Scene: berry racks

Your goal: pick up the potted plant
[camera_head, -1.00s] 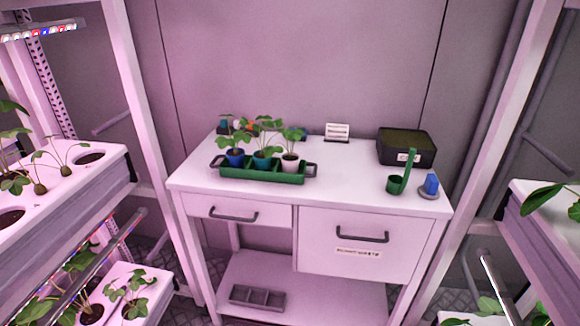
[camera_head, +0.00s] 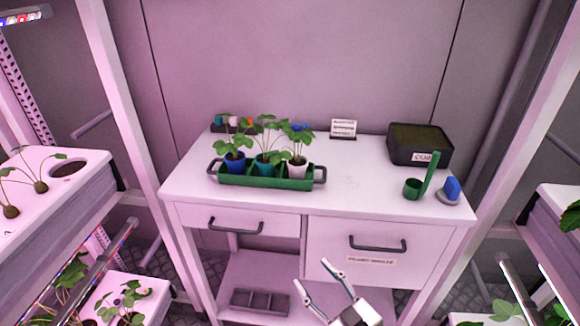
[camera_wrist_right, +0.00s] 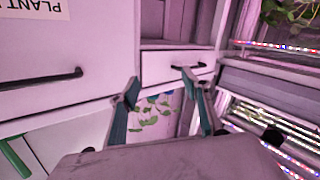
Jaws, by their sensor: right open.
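Three potted plants stand in a row in a green handled tray (camera_head: 265,181) on the white cabinet top. They have a blue pot (camera_head: 235,163), a teal pot (camera_head: 264,169) and a white pot (camera_head: 298,170), each with green leaves. The frames do not show which one is meant. My right gripper (camera_head: 317,274) is open and empty, in front of the cabinet and well below and right of the tray. Its two spread fingers (camera_wrist_right: 160,77) also show in the right wrist view, with green leaves behind them. My left gripper is not in view.
A dark soil box (camera_head: 420,155), a green scoop (camera_head: 414,188) and a blue item on a grey base (camera_head: 452,190) are at the right of the top. Drawer handles (camera_head: 378,244) stick out in front. Plant racks flank both sides. The middle top is clear.

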